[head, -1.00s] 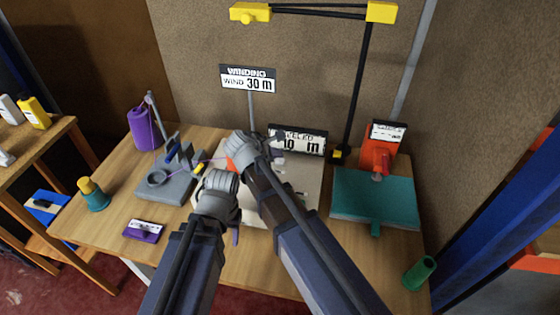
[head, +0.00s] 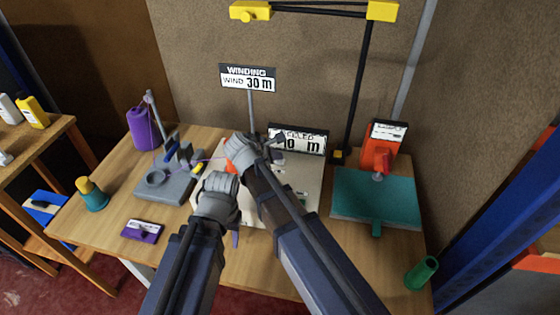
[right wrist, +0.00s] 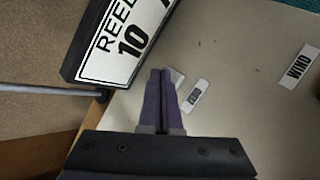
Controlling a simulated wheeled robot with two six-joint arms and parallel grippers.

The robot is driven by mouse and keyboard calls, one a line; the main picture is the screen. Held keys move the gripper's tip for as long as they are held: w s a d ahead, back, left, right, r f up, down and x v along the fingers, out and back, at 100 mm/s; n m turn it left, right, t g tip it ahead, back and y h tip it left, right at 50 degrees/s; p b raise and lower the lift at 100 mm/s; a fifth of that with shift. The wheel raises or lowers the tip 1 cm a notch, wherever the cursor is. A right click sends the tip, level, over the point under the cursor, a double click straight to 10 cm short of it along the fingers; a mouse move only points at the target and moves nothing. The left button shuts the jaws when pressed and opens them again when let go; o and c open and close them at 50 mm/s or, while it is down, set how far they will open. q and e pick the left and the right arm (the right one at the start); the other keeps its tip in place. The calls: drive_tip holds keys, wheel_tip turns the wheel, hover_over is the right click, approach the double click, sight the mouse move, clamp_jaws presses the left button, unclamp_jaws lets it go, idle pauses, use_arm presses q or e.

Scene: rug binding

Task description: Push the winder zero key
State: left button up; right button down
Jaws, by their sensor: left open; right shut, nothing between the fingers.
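The winder (head: 308,190) is a cream box in the middle of the table, partly hidden by my arms. In the right wrist view its cream top (right wrist: 240,110) carries a ZERO label (right wrist: 196,96) and a WIND label (right wrist: 299,64). A small pale key (right wrist: 177,77) beside the ZERO label is partly covered by my right fingertips. My right gripper (right wrist: 162,75) is shut and empty, its tips at or just above that key; contact cannot be told. My left gripper (head: 235,225) is open over the winder's front left, mostly hidden by its own wrist.
The REELED display (head: 298,139), reading 10 m, stands close behind my right gripper. A sign (head: 248,78) reads WIND 30 m. A grey stand (head: 168,186) and purple spool (head: 144,128) are left; a teal board (head: 375,205) is right.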

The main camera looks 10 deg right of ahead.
sight(276, 162)
use_arm(q)
drive_tip(key=shift+f, duration=0.25)
use_arm(e)
drive_tip(key=shift+f, duration=0.2)
use_arm(q)
drive_tip(key=shift+r, duration=0.15)
use_arm(e)
drive_tip(key=shift+r, duration=0.1)
use_arm(q)
drive_tip(key=shift+r+p, duration=0.65)
drive_tip(key=shift+r, duration=0.05)
use_arm(e)
drive_tip(key=shift+r, duration=0.7)
wheel_tip(276, 162, up, 5)
drive_tip(key=p, duration=0.5)
drive_tip(key=shift+r, duration=0.1)
use_arm(q)
wheel_tip(276, 162, up, 5)
drive_tip(key=shift+s+a, duration=0.1)
use_arm(e)
drive_tip(key=shift+a, duration=0.1)
